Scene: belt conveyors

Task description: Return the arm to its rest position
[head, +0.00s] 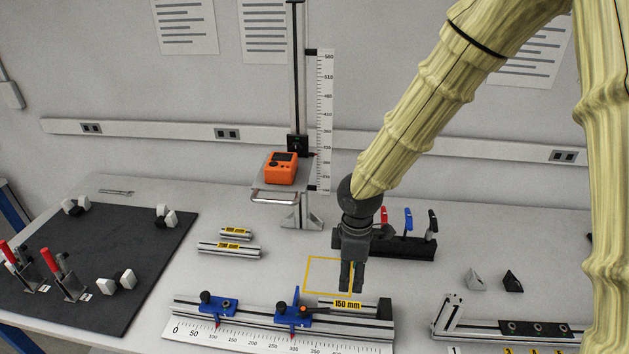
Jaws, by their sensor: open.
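My gripper (351,288) hangs at the end of my arm, fingers pointing down, just above the back of a bar labelled 150 mm (360,306). I see no thing held between its fingers, and the gap between them is hard to make out. The labelled bar lies at the right part of a ruled rail (260,322) with blue clamps (218,305) on it. Whether the fingertips touch the bar cannot be told. A yellow outlined square (318,258) on the table lies partly behind my gripper.
An orange device (281,168) sits on a small shelf beside a vertical scale (321,120). A black rack with coloured levers (405,247) stands close behind my gripper. Two loose bars (229,249) lie to the left. A dark mat (75,260) holds clamps. Another rail (505,330) is at right.

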